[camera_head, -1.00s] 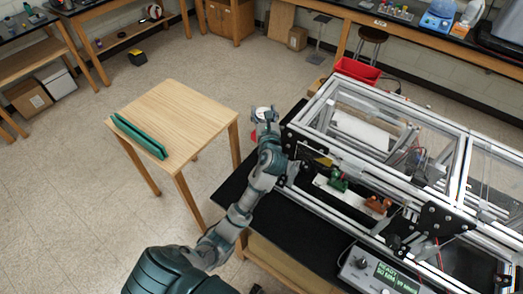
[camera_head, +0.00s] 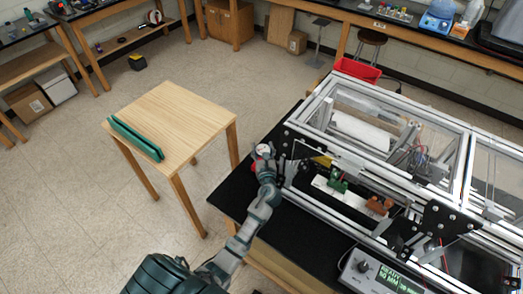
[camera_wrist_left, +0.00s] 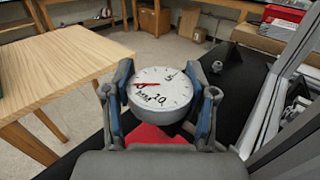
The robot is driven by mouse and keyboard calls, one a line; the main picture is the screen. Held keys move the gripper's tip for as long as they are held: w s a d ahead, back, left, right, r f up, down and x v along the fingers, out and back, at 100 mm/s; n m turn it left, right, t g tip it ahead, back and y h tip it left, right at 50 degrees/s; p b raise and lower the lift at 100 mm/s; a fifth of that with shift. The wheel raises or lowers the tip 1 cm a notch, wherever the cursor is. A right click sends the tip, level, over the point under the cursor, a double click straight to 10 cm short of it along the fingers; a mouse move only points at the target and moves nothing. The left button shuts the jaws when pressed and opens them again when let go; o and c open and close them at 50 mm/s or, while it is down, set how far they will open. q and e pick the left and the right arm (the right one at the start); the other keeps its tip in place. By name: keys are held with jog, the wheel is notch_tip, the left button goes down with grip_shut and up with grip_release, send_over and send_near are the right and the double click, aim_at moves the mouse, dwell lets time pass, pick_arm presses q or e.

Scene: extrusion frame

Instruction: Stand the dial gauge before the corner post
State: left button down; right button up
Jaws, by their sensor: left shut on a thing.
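The dial gauge (camera_head: 263,151) has a round white face. In the left wrist view its dial (camera_wrist_left: 160,90) faces the camera, with a red needle, dark numbers and a red part below. My left gripper (camera_head: 268,163) is shut on it, one finger on each side. The gauge is over the left part of the black bench top, beside the near left corner of the aluminium extrusion frame (camera_head: 330,148). The corner post, with a black bracket (camera_head: 287,138), is just right of the gauge. I cannot tell whether the gauge's base touches the bench top. My right gripper is out of view.
The black bench top (camera_head: 238,190) is clear left of the frame. A wooden table (camera_head: 185,115) with a long green part (camera_head: 135,139) stands to the left, across a gap. Green and orange clamps (camera_head: 378,206) and a control box (camera_head: 375,272) are at the frame's near side.

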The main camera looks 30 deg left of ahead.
pick_arm(q)
jog(key=shift+d, duration=0.35)
jog(key=shift+a, duration=0.1)
jog(key=c, duration=0.7)
grip_release()
jog(key=shift+a+f, duration=0.25)
jog(key=shift+o, duration=0.2)
jog(key=shift+a, duration=0.2)
jog(key=shift+s+a+f, duration=0.1)
jog(key=shift+a, duration=0.05)
jog(key=shift+d, duration=0.3)
jog(key=shift+d+r, duration=0.2)
jog(key=v, duration=1.1)
jog(key=shift+s+d, duration=0.25)
jog(key=shift+s, duration=0.05)
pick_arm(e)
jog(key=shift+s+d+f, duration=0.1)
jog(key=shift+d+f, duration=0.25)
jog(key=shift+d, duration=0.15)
pick_arm(q)
jog(key=shift+a, duration=0.15)
